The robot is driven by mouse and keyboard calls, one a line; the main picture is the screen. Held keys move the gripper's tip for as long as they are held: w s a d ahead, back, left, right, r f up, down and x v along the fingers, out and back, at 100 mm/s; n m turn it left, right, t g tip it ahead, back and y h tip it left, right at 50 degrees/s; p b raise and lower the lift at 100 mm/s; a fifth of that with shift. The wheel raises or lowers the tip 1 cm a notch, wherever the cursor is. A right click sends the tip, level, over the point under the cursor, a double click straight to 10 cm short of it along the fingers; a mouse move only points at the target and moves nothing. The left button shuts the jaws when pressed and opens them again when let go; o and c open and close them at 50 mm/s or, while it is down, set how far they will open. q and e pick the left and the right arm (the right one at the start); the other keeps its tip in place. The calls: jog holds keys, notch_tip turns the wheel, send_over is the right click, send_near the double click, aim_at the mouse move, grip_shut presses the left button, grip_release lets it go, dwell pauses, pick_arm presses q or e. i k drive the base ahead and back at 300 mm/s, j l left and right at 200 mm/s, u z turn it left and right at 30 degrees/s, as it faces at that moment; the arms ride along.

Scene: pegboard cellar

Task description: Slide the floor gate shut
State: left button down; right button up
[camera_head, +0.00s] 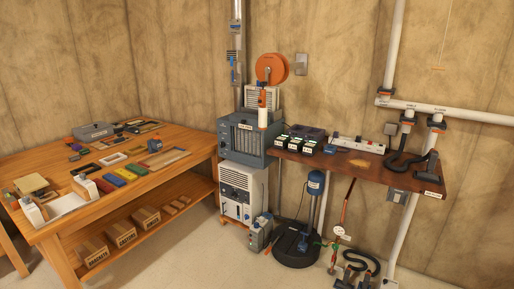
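White duct pipes run along the wall at the right, with dark gate-like fittings on them. One grey fitting (397,195) sits on the pipe that goes down to the floor, just below the brown wall shelf. Another is on the upright pipe (382,93). The labels are too small to read, so I cannot tell for sure which is the floor gate, or whether any gate is open. Neither of my grippers is in view.
The brown shelf (380,173) holds a power strip (357,144) and green-lit chargers. A black round-based drum (297,247), a red hose and black hoses (356,268) stand on the floor below. A wooden workbench (190,140) fills the left. Bare floor (185,262) lies in front.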

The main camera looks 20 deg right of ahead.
aim_at(438, 131)
jog(key=i+l+z, duration=0.2)
jog(key=i+z, duration=1.15)
